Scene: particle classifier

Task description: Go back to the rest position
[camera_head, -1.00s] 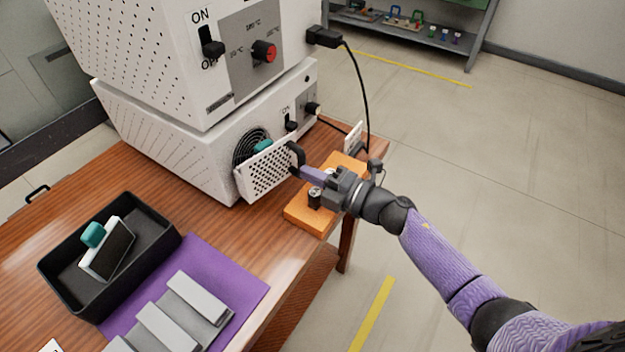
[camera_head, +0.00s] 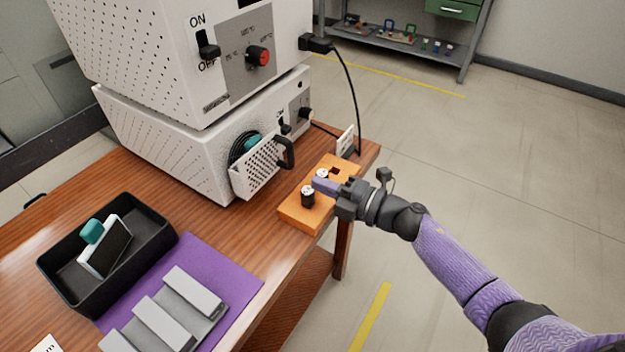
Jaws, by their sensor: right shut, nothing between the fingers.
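My right gripper (camera_head: 322,185) is shut and empty. It is over the orange block (camera_head: 298,215) at the table's right edge, beside small black-and-silver cylinders (camera_head: 308,196) standing in the block. The gripper is apart from the black handle (camera_head: 286,152) of the perforated white panel (camera_head: 258,168) on the lower machine. My right arm comes in from the lower right. My left gripper does not show.
Two white machines (camera_head: 160,135) are stacked on the wooden table (camera_head: 190,212). A black tray (camera_head: 62,290) holds a white piece with a teal knob. A grey rack (camera_head: 205,322) lies on a purple mat (camera_head: 240,283). A cable hangs near the orange block. Floor at right is open.

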